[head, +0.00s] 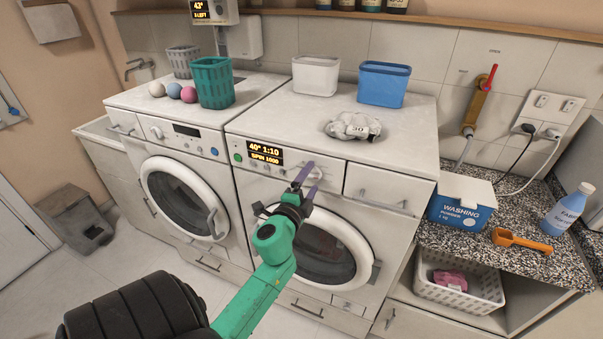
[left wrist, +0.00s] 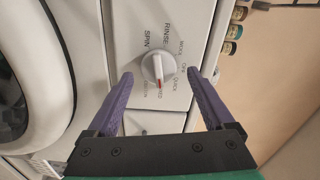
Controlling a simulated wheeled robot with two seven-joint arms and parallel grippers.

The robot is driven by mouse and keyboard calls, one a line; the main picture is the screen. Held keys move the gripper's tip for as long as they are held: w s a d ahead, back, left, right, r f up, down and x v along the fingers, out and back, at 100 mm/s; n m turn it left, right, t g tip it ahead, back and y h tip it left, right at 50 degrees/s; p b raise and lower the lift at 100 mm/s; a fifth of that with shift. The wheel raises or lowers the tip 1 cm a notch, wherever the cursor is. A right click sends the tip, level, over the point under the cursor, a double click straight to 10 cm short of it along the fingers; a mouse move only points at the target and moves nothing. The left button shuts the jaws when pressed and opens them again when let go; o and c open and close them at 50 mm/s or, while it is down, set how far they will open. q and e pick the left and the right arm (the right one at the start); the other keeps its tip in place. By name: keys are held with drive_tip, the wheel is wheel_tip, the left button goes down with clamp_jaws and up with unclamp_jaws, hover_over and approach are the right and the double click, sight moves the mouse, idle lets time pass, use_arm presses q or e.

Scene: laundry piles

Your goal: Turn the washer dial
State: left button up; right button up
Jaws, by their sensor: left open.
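The washer dial (left wrist: 158,66) is a round white knob with a raised grip and a red mark at its lower end in the left wrist view. Printed words ring it; SPIN, RINSE and QUICK can be read. In the head view the dial (head: 318,171) is partly hidden by my gripper, on the panel of the right-hand washer (head: 385,160). My left gripper (head: 307,178) is open, its purple fingers reaching toward the panel. In the left wrist view the fingers (left wrist: 160,74) stand on either side of the dial with a gap on each side. My right gripper is not in view.
The lit display (head: 265,153) reads 40° 1:10, SPIN 1000. A drawer front (head: 385,190) lies right of the dial and the round door (head: 322,250) below. A crumpled grey cloth (head: 353,127), a white bin (head: 315,75) and a blue bin (head: 384,84) are on top.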

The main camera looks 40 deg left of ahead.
use_arm(q)
drive_tip(key=b+v, duration=0.5)
drive_tip(key=v, duration=0.8)
drive_tip(key=shift+s, duration=0.35)
drive_tip(key=shift+d, duration=0.1)
